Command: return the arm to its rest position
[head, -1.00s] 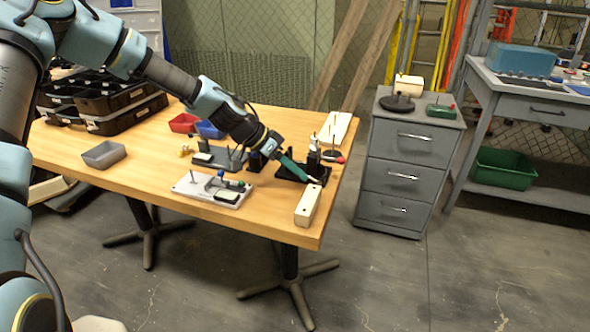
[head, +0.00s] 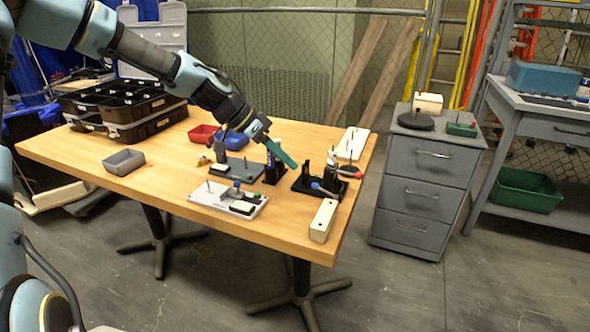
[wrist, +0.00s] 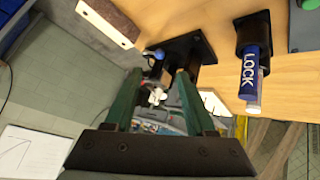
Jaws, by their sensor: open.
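My gripper (head: 284,153) is in the air above the right half of the wooden table (head: 105,185), with its green fingers pointing down to the right. In the wrist view my gripper (wrist: 157,85) has its two fingers apart, and I see nothing held between them. My arm reaches in from the upper left of the head view. A black stand (head: 303,181) with a blue-ended tool is just below and right of the fingers.
A white block (head: 323,220) lies at the table's front right corner. Two boards with parts, a grey bin (head: 124,161), a red bin (head: 203,134) and black cases (head: 130,108) share the table. A grey drawer cabinet (head: 424,185) stands to the right.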

